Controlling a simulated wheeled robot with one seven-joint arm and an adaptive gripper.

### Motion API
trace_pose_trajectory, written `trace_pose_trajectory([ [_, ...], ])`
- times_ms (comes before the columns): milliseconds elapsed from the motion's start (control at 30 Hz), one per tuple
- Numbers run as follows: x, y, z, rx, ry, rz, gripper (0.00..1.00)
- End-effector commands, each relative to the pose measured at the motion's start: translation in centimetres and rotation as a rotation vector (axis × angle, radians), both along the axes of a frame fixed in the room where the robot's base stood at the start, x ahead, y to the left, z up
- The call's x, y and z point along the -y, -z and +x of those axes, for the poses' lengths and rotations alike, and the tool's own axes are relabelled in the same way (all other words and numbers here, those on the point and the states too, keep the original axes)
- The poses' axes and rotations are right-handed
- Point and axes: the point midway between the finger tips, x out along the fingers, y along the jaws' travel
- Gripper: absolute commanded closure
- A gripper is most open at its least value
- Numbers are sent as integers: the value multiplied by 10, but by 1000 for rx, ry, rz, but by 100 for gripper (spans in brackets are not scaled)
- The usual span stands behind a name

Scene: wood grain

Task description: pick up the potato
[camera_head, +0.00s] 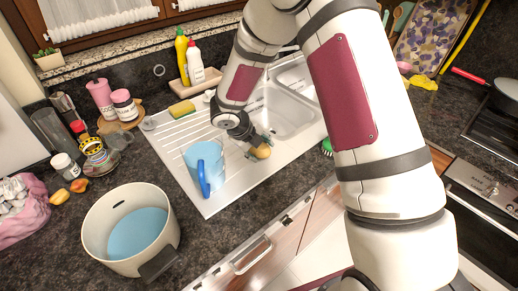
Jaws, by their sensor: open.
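A tan, rounded thing that looks like the potato (263,152) lies at the front of the sink unit, near the basin's edge. My gripper (260,142) is open and right at it, reaching down from behind. The fingers are small and dark here and partly cover the potato's upper side. I cannot tell whether they touch it.
A blue pitcher (204,167) stands on the draining board (172,140) just left of my gripper. A large pot (105,256) stands at the front left. A green-edged brush (327,147) lies right of the potato. A sponge (182,109) and bottles (195,62) stand behind.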

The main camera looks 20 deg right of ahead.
Motion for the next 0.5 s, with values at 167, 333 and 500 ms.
trace_pose_trajectory([
  [167, 0, 0, 0, 0, 0, 0, 66],
  [333, 0, 0, 0, 0, 0, 0, 88],
  [500, 0, -1, 0, 0, 0, 0, 88],
])
